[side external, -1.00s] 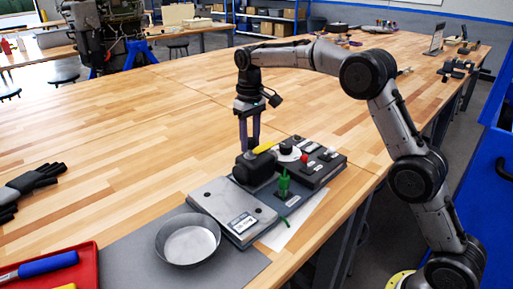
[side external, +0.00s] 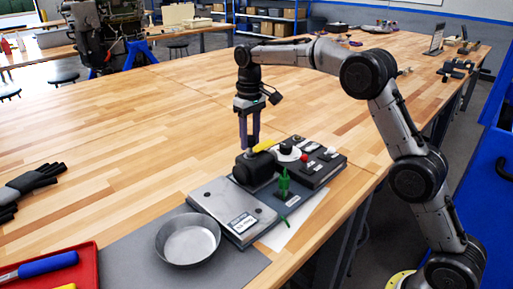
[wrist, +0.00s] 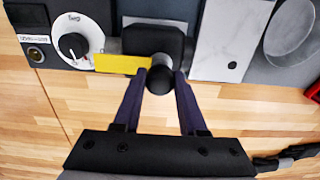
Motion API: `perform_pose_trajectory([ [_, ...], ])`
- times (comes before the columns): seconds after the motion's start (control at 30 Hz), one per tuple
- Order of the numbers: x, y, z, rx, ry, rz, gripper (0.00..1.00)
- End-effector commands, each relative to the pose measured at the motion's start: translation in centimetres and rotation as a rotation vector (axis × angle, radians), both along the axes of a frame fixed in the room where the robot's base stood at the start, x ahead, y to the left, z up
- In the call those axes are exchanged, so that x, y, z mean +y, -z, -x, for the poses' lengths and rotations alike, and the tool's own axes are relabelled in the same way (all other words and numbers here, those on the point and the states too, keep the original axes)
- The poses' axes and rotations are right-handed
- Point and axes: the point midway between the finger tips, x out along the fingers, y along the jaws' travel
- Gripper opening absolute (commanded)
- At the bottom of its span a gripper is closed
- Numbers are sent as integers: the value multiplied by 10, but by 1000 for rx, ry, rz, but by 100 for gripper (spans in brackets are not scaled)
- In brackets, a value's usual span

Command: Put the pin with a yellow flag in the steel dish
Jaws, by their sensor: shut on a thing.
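The pin with a yellow flag (side external: 264,146) stands at the black cylindrical housing (side external: 254,168) on the bench equipment. In the wrist view its yellow flag (wrist: 122,64) points left from a dark round head (wrist: 160,79). My gripper (side external: 249,147) reaches down from above, and its two fingers are shut on this head, one on each side. The pin's lower end is hidden, so I cannot tell how deep it sits. The steel dish (side external: 160,243) is empty, on the grey mat at the front; it also shows in the wrist view (wrist: 290,35) at upper right.
A grey labelled box (side external: 222,205) lies between the housing and the dish. A green pin (side external: 284,185) stands close to the housing. A control box with knobs (side external: 322,165) is behind it. A red tray (side external: 85,258) is at front left.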

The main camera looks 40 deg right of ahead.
Motion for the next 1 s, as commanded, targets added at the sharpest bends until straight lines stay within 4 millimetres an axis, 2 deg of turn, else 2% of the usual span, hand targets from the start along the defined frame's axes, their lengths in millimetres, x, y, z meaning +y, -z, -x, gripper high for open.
perform_pose_trajectory([
  [0.47,0,-7,0,-1,0,0,0],
  [1.0,0,-36,0,-2,0,0,0],
])
